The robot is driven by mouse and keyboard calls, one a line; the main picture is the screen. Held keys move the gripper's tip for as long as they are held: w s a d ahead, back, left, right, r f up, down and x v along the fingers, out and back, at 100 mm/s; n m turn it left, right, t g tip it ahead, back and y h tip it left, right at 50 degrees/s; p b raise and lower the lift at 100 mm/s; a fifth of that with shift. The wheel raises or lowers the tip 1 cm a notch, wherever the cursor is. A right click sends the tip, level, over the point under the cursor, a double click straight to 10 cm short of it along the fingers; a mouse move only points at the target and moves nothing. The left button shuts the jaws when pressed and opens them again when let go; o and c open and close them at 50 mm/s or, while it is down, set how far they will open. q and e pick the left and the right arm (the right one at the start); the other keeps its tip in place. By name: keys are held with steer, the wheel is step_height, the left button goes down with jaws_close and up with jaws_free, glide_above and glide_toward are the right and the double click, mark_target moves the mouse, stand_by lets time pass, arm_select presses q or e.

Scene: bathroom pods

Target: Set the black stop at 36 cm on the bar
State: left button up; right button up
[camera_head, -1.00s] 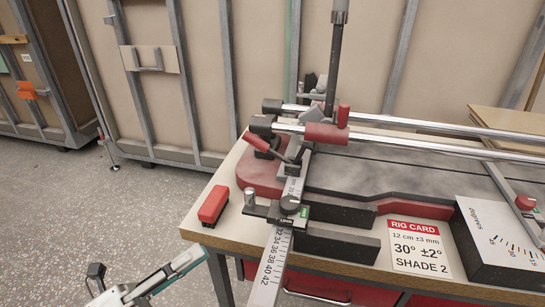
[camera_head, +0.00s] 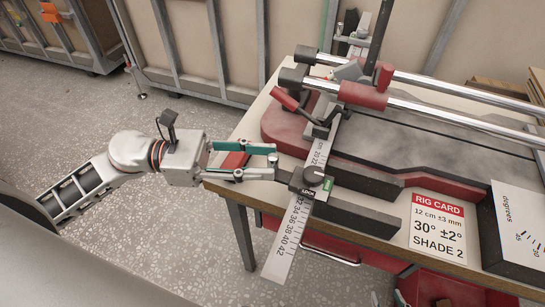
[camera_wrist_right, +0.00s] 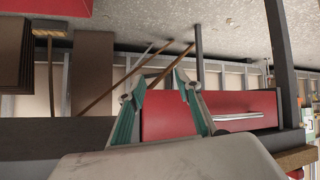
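The black stop (camera_head: 306,181), with a round black knob and a green label, sits across the white numbered bar (camera_head: 285,248). The numbers from about 32 to 42 show on the near side of the stop, and lower numbers around 20 and 22 on the far side. My left gripper (camera_head: 276,161) reaches in from the left with its two fingers apart, tips close to the stop's left end. Whether they touch it cannot be told. My right gripper (camera_wrist_right: 154,85) has its fingers apart, empty, in the right wrist view, away from the bar.
A red block (camera_head: 234,160) lies on the bench, partly behind my left gripper. The rig card (camera_head: 437,227) and a white angle scale (camera_head: 520,225) stand at the right. Two chrome rails (camera_head: 440,108) cross behind. The bar's near end overhangs the bench's front edge.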

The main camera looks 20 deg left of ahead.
mark_target(298, 177)
arm_select(q)
steer(key=shift+x, duration=0.95)
steer(key=shift+w+d, duration=0.15)
steer(key=shift+d, duration=0.15)
jaws_close()
